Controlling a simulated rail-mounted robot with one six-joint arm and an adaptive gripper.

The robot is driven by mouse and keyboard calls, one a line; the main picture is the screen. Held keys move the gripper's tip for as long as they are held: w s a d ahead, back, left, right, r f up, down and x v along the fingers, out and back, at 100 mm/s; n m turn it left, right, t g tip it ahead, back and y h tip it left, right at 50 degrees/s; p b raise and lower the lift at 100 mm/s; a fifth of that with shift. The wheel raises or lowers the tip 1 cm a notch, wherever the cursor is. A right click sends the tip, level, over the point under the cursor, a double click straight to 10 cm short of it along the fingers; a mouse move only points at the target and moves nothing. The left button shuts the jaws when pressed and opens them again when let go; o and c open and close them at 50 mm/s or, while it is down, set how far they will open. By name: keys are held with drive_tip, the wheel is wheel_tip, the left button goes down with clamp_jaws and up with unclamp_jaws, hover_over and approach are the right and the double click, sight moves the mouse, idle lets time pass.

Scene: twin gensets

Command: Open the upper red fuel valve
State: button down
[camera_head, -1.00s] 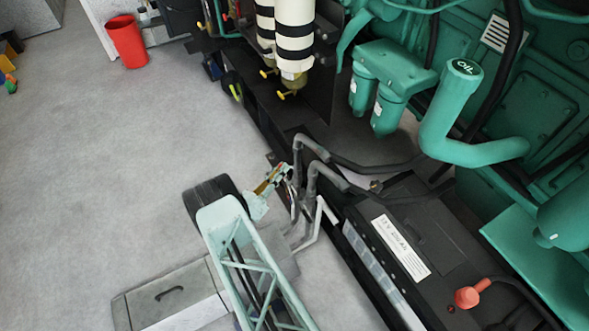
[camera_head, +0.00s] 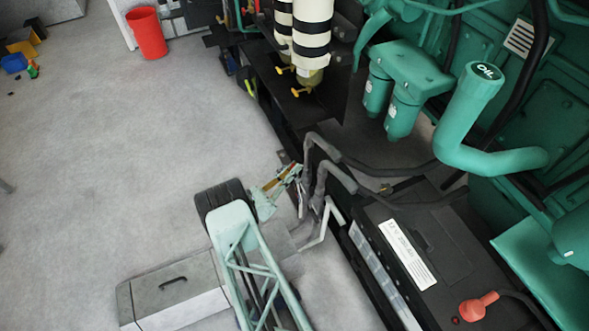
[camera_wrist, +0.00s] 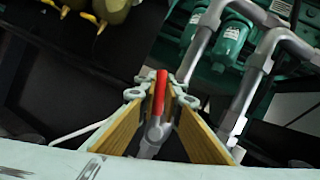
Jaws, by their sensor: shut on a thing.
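A red valve handle (camera_wrist: 160,88) stands upright between the jaws in the wrist view, with a grey valve body (camera_wrist: 155,130) below it. My gripper (camera_wrist: 160,98) is shut on this handle, its two tan-padded fingers on either side. In the head view my gripper (camera_head: 285,179) is beside the grey pipes (camera_head: 318,150), at their left. A small bit of red shows at its fingertips there, but the handle is mostly hidden. I see no second red valve handle clearly.
Grey pipes (camera_wrist: 262,62) rise close on the right of my gripper. A black battery (camera_head: 436,235) with a red terminal cap (camera_head: 478,306) and the green engine (camera_head: 545,110) lie to the right. A grey box (camera_head: 172,288) is on the floor.

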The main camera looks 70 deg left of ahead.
drive_tip(key=c, duration=2.7)
unclamp_jaws()
drive_tip(key=shift+c, duration=0.2)
drive_tip(key=shift+a+n, duration=0.15)
drive_tip(key=shift+n, duration=0.15)
